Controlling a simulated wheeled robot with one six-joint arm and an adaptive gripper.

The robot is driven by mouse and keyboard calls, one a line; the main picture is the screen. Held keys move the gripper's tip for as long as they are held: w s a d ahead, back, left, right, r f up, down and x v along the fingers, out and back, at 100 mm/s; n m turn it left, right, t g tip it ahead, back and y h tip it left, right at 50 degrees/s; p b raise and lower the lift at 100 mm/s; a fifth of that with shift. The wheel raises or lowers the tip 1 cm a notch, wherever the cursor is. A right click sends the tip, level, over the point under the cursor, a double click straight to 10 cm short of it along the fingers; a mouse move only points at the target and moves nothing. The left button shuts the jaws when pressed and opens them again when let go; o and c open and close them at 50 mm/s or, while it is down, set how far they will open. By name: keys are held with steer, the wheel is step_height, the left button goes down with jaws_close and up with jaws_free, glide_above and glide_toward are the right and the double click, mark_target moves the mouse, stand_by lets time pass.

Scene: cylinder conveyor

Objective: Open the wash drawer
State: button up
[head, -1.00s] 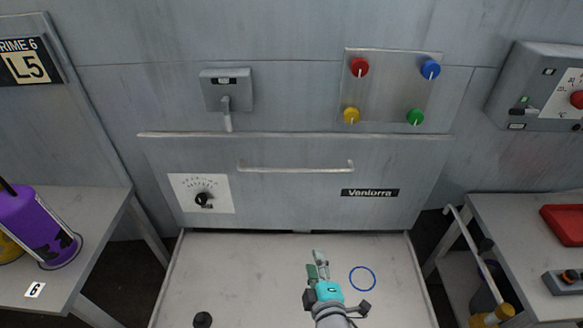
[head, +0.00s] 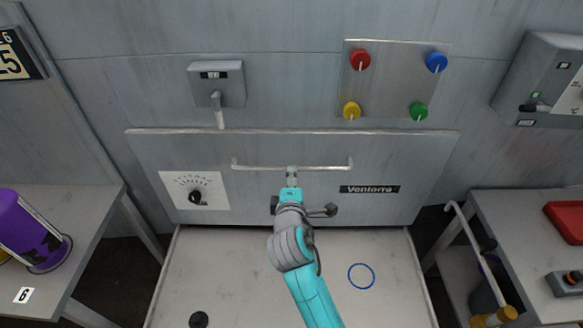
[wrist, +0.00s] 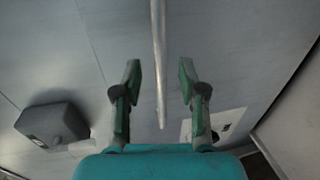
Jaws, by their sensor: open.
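The wash drawer (head: 262,200) is a wide grey front with a Ventorra label, a dial plate at its left and a horizontal bar handle (head: 245,167) near its top. It looks shut. My gripper (head: 292,172) is in front of the handle's middle, and its fingertips are small in the head view. In the wrist view my gripper (wrist: 158,75) is open, with one finger on each side of the handle bar (wrist: 159,50). Whether the fingers touch the bar cannot be told.
A lever box (head: 216,84) and a panel of coloured knobs (head: 395,80) are on the wall above. Below is a pale surface with a blue ring (head: 361,276) and a black knob (head: 199,319). Side tables hold a purple cylinder (head: 28,232) at left and a red tray (head: 565,222) at right.

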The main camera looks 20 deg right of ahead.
steer(key=shift+x, duration=2.75)
jaws_close()
